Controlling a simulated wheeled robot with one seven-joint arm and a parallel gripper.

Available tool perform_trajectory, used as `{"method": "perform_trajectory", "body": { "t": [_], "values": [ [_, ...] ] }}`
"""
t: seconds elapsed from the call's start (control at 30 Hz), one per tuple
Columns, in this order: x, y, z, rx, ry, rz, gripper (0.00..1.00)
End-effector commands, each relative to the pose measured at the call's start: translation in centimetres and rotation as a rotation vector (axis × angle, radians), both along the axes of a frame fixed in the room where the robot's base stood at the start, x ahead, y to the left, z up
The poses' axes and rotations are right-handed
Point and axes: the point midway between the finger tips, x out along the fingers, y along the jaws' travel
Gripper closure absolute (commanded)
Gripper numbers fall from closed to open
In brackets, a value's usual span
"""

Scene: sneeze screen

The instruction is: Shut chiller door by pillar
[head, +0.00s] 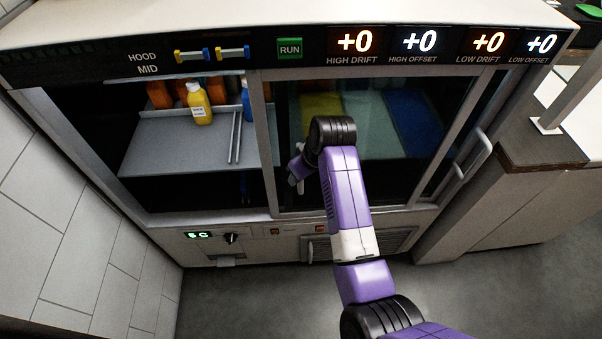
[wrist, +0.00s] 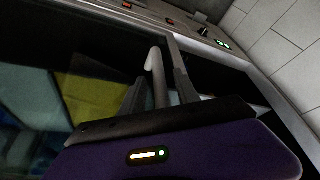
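The chiller's left half stands open, showing its shelf (head: 165,148). A glass door pane (head: 410,190) covers the right half, its upright frame (head: 264,145) at mid-opening. One pale bar handle (head: 478,155) is at the far right. Another handle bar (wrist: 159,88) shows in the wrist view, near the pane's left frame. My gripper (head: 296,177) is at this bar, partly hidden by my arm in the head view. In the wrist view its fingers (wrist: 160,92) stand apart on either side of the bar, with narrow gaps visible. I cannot identify the pillar with certainty; a grey post (head: 572,92) stands at the right.
Orange bottles and a yellow bottle (head: 199,103) stand on the shelf inside the opening. A tiled wall (head: 70,210) is close on the left. A counter (head: 535,150) adjoins the chiller at the right. The grey floor in front is clear.

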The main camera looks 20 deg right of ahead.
Motion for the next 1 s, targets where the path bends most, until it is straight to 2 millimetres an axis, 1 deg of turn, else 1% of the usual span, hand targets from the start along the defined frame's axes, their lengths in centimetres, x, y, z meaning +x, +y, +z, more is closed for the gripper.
{"method": "perform_trajectory", "body": {
  "t": [0.27,0.3,0.47,0.5,1.0],
  "values": [
    [0.1,0.04,-0.21,0.0,-0.001,0.0,0.62],
    [0.1,0.03,-0.2,0.0,-0.001,0.0,0.66],
    [0.09,0.03,-0.2,0.0,-0.001,0.0,0.97],
    [0.09,0.03,-0.2,0.0,-0.001,0.0,1.0],
    [0.07,0.03,-0.19,0.0,0.0,0.0,1.0]
  ]
}}
